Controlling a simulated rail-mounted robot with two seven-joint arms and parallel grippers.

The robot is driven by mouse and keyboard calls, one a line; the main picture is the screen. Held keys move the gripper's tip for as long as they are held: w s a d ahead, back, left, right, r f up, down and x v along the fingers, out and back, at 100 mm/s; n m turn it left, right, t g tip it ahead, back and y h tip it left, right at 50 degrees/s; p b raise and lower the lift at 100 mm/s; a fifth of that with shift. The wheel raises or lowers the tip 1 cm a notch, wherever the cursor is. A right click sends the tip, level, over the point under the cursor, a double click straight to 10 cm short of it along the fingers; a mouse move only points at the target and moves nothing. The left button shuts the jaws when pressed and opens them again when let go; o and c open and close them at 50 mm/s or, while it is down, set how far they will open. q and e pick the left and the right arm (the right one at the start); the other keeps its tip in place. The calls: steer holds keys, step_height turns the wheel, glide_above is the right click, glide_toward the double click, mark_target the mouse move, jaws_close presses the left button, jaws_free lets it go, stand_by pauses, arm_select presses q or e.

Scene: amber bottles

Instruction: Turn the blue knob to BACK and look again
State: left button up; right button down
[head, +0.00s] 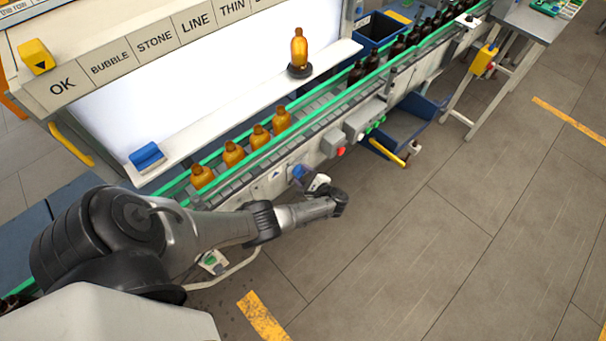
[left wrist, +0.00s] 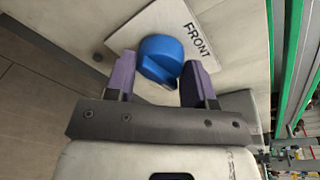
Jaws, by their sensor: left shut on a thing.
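The blue knob (left wrist: 160,57) sits on a pale plate (left wrist: 152,24) marked FRONT, shown in the left wrist view. The word FRONT reads at a slant to the right of the knob. No BACK marking shows. My left gripper (left wrist: 159,64) has its two purple-grey fingers on either side of the knob and is shut on it. In the head view the blue knob (head: 298,171) shows small on the conveyor's front side, with my left gripper (head: 314,182) at it. My right gripper is in neither view.
Several amber bottles (head: 259,137) stand in a row on the green-railed conveyor. One bottle (head: 299,47) stands on a dark round base on the white ledge. A blue block (head: 146,156) lies on the ledge. A red button (head: 341,151) is right of the knob. Floor in front is clear.

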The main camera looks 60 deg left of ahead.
arm_select(q)
steer(key=shift+m, duration=0.9)
steer(key=o, duration=0.9)
steer(key=v, duration=1.3)
steer(key=shift+w+d, duration=0.3)
steer(key=shift+d, duration=0.05)
